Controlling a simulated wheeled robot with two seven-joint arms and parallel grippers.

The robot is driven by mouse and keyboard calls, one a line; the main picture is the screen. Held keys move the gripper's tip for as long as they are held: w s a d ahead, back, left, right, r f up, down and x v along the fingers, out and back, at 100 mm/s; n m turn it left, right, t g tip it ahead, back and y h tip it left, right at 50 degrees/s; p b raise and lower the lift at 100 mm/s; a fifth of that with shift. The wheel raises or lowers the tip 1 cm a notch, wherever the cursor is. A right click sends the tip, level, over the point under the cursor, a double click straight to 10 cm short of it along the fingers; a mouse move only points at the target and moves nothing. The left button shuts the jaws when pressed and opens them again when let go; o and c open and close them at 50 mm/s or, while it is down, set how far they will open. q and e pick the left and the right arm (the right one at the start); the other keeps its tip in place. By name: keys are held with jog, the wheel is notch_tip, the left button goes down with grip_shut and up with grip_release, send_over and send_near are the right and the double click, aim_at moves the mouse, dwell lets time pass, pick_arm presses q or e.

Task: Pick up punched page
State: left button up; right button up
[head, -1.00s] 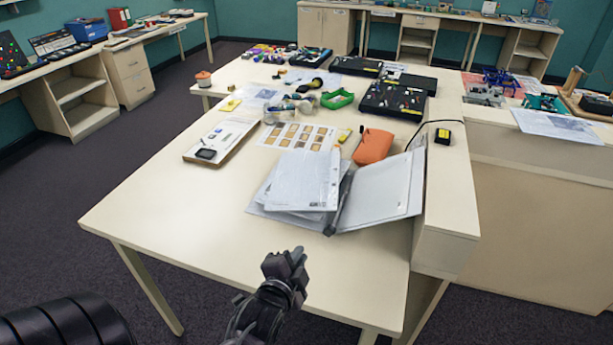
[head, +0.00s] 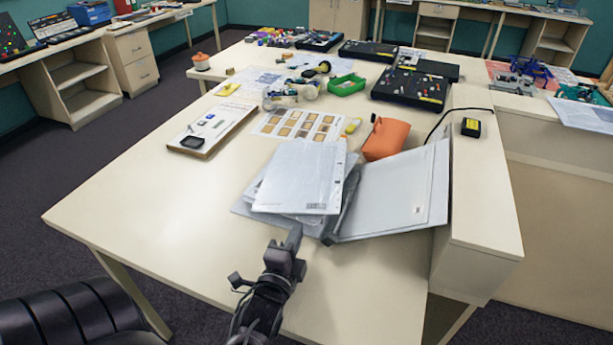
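The punched page (head: 297,183) is a white sheet with small holes along its right edge. It lies on top of a stack of pages on the left side of an open grey ring binder (head: 385,198) on the table. My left gripper (head: 290,244) is just in front of the stack's near edge, its tip pointing at the pages. I cannot tell whether it touches them or hovers above. The gap between its fingers does not show clearly; nothing is visible in it. My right gripper is out of view.
An orange pouch (head: 385,138) sits directly behind the binder. A sheet of brown pictures (head: 298,124) and a white board with small parts (head: 213,128) lie behind and left. A raised ledge (head: 480,190) borders the right. The table's front left (head: 150,215) is clear.

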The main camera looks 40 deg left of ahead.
aim_at(312, 200)
pick_arm(q)
jog(key=x, duration=0.1)
jog(key=p+x, duration=0.1)
jog(key=x, duration=0.3)
jog(key=shift+w+r+p, duration=0.2)
jog(key=shift+r+p, duration=0.05)
jog(key=shift+p, duration=0.05)
jog(key=shift+w+a+f, duration=0.1)
jog(key=shift+w+a, duration=0.15)
jog(key=shift+w, duration=0.35)
jog(key=p+x, duration=0.2)
jog(key=x, duration=0.2)
jog(key=shift+w+d, duration=0.1)
jog(key=shift+w, duration=0.5)
jog(key=shift+s, duration=0.1)
grip_shut()
